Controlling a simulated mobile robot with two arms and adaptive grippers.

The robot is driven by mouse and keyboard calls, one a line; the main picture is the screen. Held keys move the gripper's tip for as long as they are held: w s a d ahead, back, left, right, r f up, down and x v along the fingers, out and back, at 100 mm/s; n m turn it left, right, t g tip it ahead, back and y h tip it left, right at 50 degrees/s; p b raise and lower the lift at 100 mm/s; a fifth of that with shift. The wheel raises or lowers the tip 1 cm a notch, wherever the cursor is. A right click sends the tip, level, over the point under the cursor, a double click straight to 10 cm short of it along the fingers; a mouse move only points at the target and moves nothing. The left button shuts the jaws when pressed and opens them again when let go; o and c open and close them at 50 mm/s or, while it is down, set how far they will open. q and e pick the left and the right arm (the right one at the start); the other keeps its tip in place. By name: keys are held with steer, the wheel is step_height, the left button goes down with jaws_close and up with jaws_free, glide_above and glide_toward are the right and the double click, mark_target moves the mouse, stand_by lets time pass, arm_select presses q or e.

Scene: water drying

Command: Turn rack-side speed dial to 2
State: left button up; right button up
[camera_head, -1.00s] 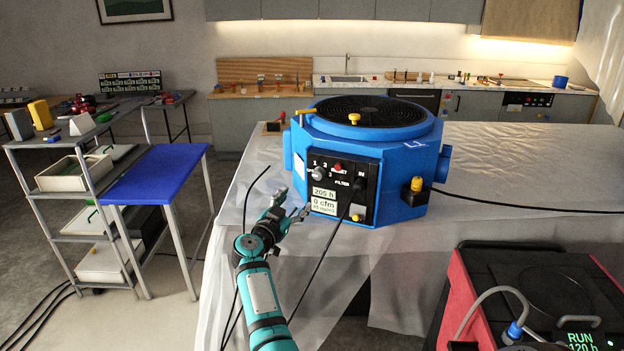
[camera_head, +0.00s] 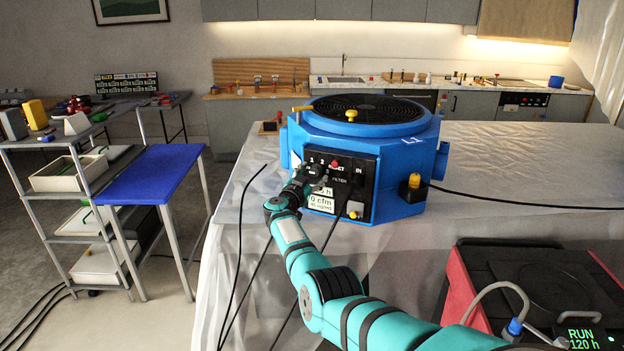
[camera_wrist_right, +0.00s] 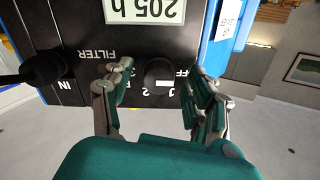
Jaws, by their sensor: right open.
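The blue air machine (camera_head: 370,135) stands on the sheeted table, with a black control panel (camera_head: 365,175) on its front. The speed dial (camera_wrist_right: 160,77) is a dark round knob on that panel, upside down in the right wrist view. It carries a white mark on the side of the digits; I cannot tell its exact setting. My right gripper (camera_wrist_right: 153,88) is open, one finger on each side of the dial and apart from it. In the head view my right gripper (camera_head: 311,178) hides the dial and part of the readout label. My left gripper is not in view.
A black plug (camera_wrist_right: 43,72) with a cable sits in the panel beside the dial. A red button (camera_head: 337,163) is above. A blue-topped side table (camera_head: 155,172) stands left. A red-and-black case (camera_head: 530,285) is at lower right.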

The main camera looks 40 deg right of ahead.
steer(key=c, duration=1.1)
steer(key=shift+c, duration=0.2)
